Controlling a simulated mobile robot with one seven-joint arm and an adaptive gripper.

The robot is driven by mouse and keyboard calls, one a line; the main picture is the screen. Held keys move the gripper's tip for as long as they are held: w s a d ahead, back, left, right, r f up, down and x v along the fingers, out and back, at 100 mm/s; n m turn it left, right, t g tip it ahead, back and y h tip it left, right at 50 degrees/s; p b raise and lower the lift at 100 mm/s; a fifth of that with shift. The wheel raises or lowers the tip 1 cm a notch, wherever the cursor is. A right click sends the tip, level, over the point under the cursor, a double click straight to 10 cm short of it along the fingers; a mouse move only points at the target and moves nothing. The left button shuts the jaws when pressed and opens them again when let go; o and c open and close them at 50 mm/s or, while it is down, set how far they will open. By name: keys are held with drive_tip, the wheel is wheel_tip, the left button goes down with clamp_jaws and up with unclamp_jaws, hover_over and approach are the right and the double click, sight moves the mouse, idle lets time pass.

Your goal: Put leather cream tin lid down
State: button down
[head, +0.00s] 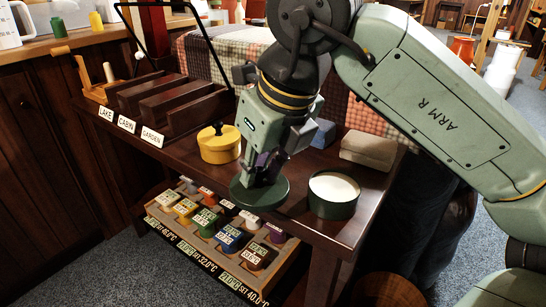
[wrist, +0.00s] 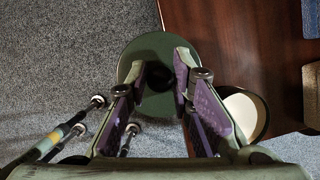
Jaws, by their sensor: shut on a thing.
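The leather cream tin's lid (head: 260,193) is a dark green disc held level by my gripper (head: 268,168). In the wrist view my gripper (wrist: 158,75) has its purple-padded fingers around a dark knob at the middle of the lid (wrist: 157,106). The lid hangs near the table's front edge, partly over the carpet in the wrist view. The open tin (head: 333,195), dark green with pale cream inside, stands on the table just right of the lid. In the wrist view the tin (wrist: 243,115) is partly hidden by the right finger.
A yellow lidded pot (head: 219,143) stands on the table (head: 300,228) behind the lid. Folded cloths (head: 368,151) lie behind the tin. A dark wooden rack (head: 178,105) with name labels is at left.

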drive_tip(key=w, duration=0.3)
drive_tip(key=w+d, duration=0.1)
drive_tip(key=w, duration=0.5)
drive_tip(key=shift+w+d+f, duration=0.25)
drive_tip(key=shift+d+f, duration=0.1)
drive_tip(key=shift+f, duration=0.05)
drive_tip(key=shift+w+f, duration=0.15)
drive_tip(key=shift+f, duration=0.75)
drive_tip(key=shift+w+f, duration=0.15)
drive_tip(key=shift+f, duration=0.75)
drive_tip(key=shift+f+b, duration=0.1)
drive_tip(key=shift+b, duration=0.25)
drive_tip(key=shift+f, duration=0.15)
drive_tip(key=c, duration=1.4)
unclamp_jaws()
